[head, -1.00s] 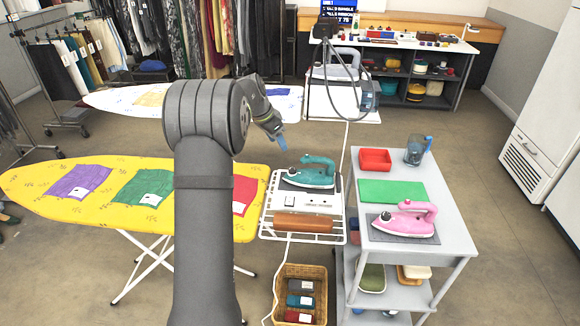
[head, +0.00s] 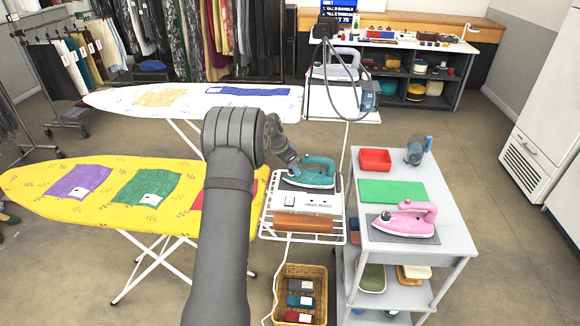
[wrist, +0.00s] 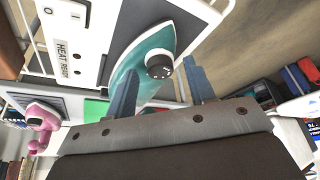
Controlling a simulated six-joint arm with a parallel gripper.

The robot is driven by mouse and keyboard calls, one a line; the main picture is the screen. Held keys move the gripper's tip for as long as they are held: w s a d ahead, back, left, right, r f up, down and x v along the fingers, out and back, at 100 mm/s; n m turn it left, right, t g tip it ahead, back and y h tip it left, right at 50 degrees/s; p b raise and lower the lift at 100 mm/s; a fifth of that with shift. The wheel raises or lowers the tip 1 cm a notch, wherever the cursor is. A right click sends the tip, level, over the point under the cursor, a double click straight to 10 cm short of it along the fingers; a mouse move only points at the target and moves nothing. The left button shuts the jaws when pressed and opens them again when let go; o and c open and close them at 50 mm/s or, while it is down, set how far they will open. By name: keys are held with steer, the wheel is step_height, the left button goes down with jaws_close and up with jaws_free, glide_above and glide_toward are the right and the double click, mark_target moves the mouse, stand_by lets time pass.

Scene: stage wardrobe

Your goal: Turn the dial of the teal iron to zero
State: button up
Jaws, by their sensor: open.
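The teal iron (head: 318,172) rests on the white stand (head: 310,203) right of the yellow ironing board. My gripper (head: 294,166) is at the iron's left end in the head view. In the wrist view my gripper (wrist: 160,88) is open, with one blue-grey finger on each side of the dial and gaps between them. I cannot tell how deep the fingertips reach beside the dial. The dial's marks are too small to read.
A pink iron (head: 407,219), a green mat (head: 392,191) and a red tray (head: 375,160) are on the grey cart to the right. The yellow ironing board (head: 40,190) is left. A wicker basket (head: 318,274) stands on the floor below the stand.

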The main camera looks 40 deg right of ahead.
steer(key=c, duration=1)
steer(key=shift+s+n+t, duration=0.1)
steer(key=shift+n+t, duration=0.5)
steer(key=shift+n, duration=0.9)
steer(key=o, duration=1)
steer(key=v, duration=1.7)
steer(key=shift+r, duration=0.25)
